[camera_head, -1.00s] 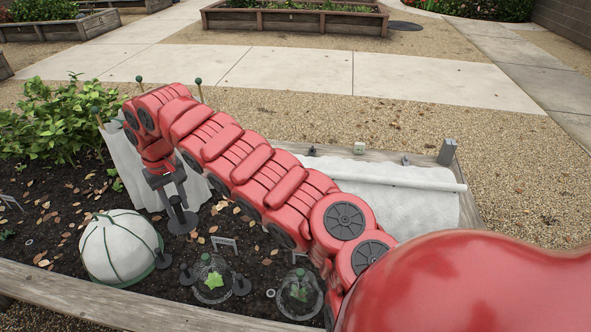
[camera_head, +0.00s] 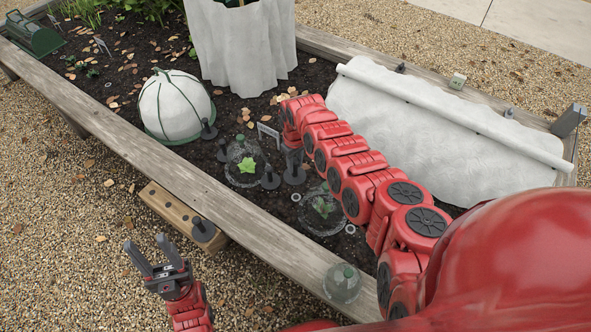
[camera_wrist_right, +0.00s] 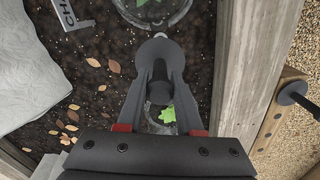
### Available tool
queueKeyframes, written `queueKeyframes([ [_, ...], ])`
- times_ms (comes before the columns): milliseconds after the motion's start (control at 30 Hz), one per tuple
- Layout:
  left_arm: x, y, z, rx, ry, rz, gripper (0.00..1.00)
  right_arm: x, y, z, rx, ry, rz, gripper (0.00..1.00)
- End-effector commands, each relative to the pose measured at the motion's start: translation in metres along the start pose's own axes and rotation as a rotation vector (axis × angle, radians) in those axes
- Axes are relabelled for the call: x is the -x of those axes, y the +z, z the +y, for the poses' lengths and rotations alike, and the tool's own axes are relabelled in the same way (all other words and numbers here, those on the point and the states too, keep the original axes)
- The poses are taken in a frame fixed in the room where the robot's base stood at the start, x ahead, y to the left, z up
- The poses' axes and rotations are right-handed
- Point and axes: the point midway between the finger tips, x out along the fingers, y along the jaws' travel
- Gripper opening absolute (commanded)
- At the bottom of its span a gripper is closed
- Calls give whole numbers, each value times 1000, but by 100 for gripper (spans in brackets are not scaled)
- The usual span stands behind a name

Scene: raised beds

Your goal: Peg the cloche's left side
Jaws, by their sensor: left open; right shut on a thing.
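Two clear bell cloches stand in the soil. The right one (camera_head: 322,210) covers a small green plant and also shows at the top of the right wrist view (camera_wrist_right: 150,8). The left one (camera_head: 243,163) has a dark peg (camera_head: 222,150) on its left and another (camera_head: 270,178) on its right. My right gripper (camera_head: 294,150) is shut on a dark peg (camera_head: 294,174), which shows between the fingers in the wrist view (camera_wrist_right: 160,88). The held peg is beside the right cloche's left side; its contact with the soil is unclear. My left gripper (camera_head: 155,258) is open and empty over the gravel.
A white dome with green hoops (camera_head: 175,105) stands further left, with a peg (camera_head: 208,130) beside it. A wooden block (camera_head: 170,208) holding a dark peg sits outside the front board (camera_head: 150,155). White fabric (camera_head: 430,125) lies at the right.

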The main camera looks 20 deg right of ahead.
Motion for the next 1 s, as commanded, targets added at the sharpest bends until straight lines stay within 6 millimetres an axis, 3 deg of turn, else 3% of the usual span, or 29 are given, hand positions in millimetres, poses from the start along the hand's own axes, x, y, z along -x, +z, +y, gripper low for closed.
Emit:
queueKeyframes([
  [367,14,2,1,0,0,0,50,-19,2,-1,9,-1,0,0],
  [1000,60,10,3,0,0,0,50,-67,2,-1,8,-1,0,0],
])
